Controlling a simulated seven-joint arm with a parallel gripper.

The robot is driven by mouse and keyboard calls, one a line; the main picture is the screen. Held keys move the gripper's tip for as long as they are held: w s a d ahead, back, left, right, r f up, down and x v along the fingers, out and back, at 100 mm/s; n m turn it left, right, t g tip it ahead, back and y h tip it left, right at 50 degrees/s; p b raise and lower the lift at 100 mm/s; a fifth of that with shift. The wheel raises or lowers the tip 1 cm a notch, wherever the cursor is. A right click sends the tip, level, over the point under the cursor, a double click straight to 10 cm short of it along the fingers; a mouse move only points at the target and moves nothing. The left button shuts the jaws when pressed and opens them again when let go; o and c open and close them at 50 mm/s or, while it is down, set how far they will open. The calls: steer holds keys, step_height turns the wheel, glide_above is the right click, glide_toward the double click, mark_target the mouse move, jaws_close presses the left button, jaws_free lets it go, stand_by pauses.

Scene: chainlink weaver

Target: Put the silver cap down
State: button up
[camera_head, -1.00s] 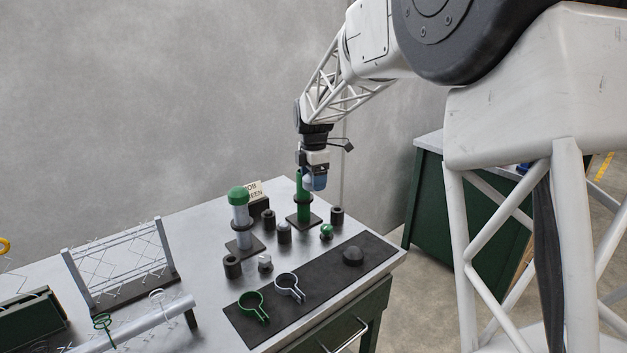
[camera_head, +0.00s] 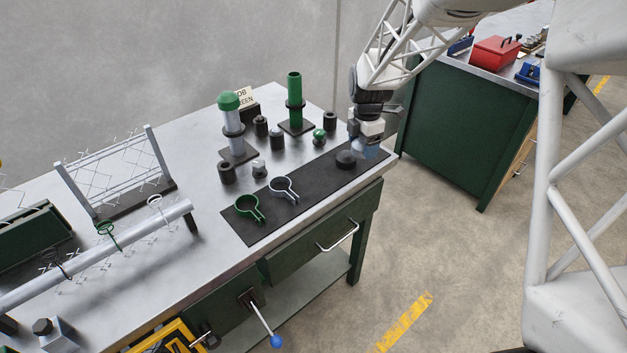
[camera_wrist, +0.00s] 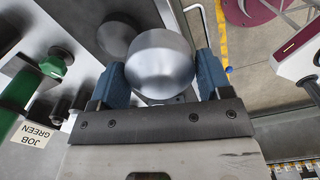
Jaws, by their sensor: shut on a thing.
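My gripper (camera_head: 366,150) is over the right end of the black mat on the bench. In the wrist view its two blue fingers (camera_wrist: 160,82) are shut on the silver cap (camera_wrist: 158,62), a round domed grey cap. In the head view the cap is mostly hidden by the fingers, and I cannot tell whether it touches the mat. The black mat (camera_head: 262,226) runs along the front of the bench.
A green post (camera_head: 294,92) stands open-topped on a dark base. A silver post (camera_head: 234,123) carries a green cap (camera_head: 228,101). Green (camera_head: 248,207) and silver (camera_head: 284,188) ring clamps lie on the mat. Several small dark cylinders stand behind it. The bench's right edge is close to the gripper.

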steer(key=s+d+f, duration=0.3)
steer(key=shift+s+d+f, duration=0.25)
steer(key=shift+s+d, duration=0.1)
steer(key=shift+d, duration=0.05)
steer(key=shift+w, duration=0.1)
steer(key=w, duration=0.5)
steer(key=w+a+f, duration=0.1)
steer(key=w, duration=0.9)
steer(key=shift+w+a+f, duration=0.25)
steer(key=shift+w+a, duration=0.05)
steer(key=shift+w, duration=0.1)
steer(key=shift+f, duration=1.75)
steer(key=shift+f, duration=0.2)
